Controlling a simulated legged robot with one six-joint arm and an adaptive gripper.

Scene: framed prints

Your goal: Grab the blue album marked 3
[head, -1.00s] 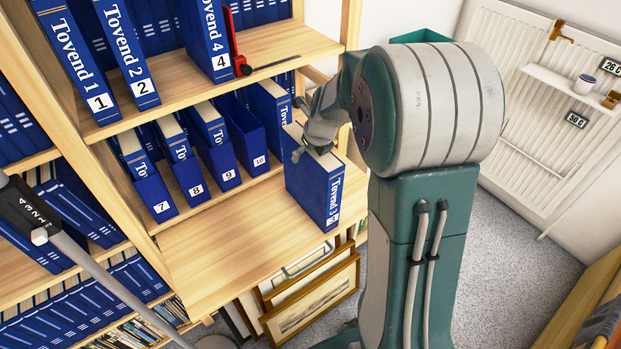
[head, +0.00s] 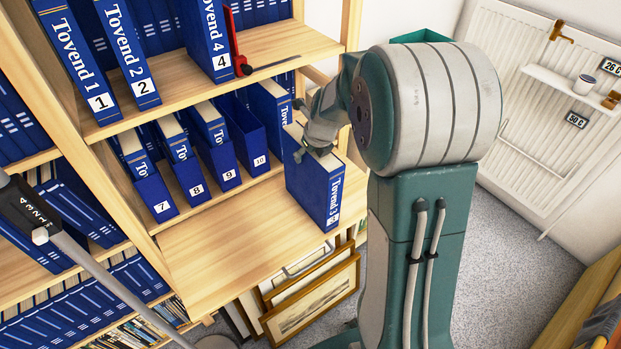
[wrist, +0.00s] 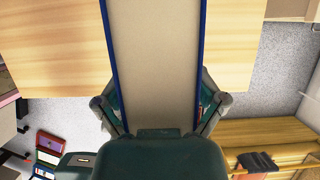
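The blue album marked 3 (head: 313,190), with "Tovend 3" on its spine, stands upright at the right end of the wooden ledge below the shelf. My gripper (head: 313,150) is over its top edge, with a finger on each side. In the wrist view the album's pale page block (wrist: 158,60) runs up the middle between its two blue covers. My gripper (wrist: 160,118) shows there with its fingers against both covers. The fingertips are partly hidden by the album.
Albums 7 (head: 155,193), 8, 9 and 10 stand in a row behind the ledge (head: 215,255), whose middle is clear. Albums 1 (head: 75,60), 2 and 4 (head: 207,40) are on the shelf above. Framed prints (head: 310,300) lean below. A grey pole (head: 110,280) crosses the lower left.

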